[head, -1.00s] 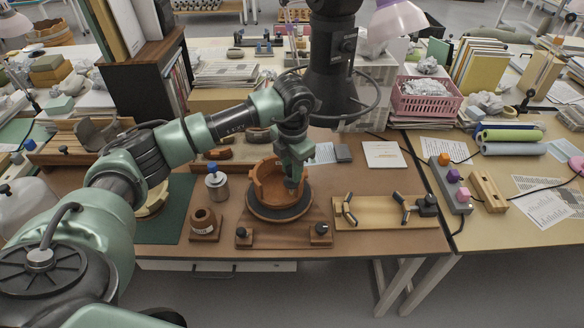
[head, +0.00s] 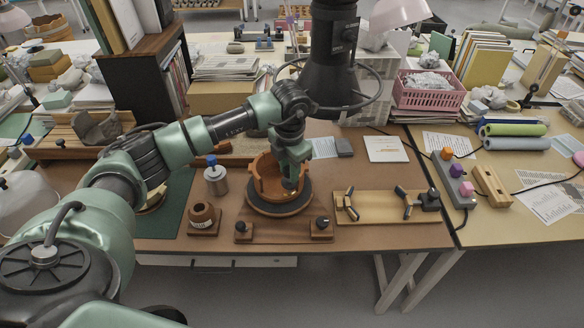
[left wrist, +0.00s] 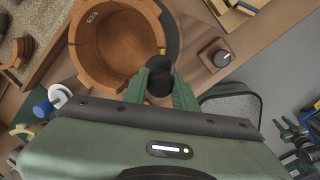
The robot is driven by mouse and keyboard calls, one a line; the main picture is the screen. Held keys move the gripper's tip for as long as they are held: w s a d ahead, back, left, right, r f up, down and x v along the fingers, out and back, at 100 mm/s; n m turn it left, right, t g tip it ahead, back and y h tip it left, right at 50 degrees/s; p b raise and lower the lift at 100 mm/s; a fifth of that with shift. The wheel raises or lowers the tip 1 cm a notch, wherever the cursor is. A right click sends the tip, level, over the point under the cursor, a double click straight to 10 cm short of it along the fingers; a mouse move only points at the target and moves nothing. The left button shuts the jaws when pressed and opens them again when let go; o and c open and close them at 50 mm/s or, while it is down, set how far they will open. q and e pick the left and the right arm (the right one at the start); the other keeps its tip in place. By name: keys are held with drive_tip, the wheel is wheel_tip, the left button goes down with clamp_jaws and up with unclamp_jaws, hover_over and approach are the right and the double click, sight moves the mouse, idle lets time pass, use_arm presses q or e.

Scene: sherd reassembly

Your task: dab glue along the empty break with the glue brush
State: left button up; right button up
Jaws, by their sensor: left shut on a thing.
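The orange-brown vessel (head: 264,178) stands on a dark round turntable (head: 282,208) at the middle of the bench. Its wall is incomplete, with a low gap on the side by my gripper. In the left wrist view the vessel (left wrist: 92,60) shows open from above, upper left. My left gripper (head: 291,186) points down at the vessel's right front edge. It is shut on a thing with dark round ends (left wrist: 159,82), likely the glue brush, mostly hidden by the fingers. I cannot tell whether its tip touches the break.
A jar with a blue top (head: 215,178) stands behind the small pot. A wooden clamp board (head: 375,208) lies right of the turntable. A large dark upright device (head: 333,60) stands behind my arm. A pink basket (head: 428,95) is at the back right.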

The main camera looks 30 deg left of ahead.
use_arm(q)
drive_tip(key=shift+s+a+r, duration=0.2)
drive_tip(key=shift+s+a, duration=0.1)
drive_tip(key=shift+s, duration=0.2)
drive_tip(key=shift+s+a, duration=1.2)
drive_tip(key=shift+a, duration=1.1)
wheel_tip(320, 180, up, 8)
drive_tip(key=s+d+p, duration=0.1)
drive_tip(key=p, duration=0.4)
drive_tip(key=shift+s, duration=0.3)
drive_tip(key=shift+d, duration=0.1)
drive_tip(key=shift+f, duration=0.1)
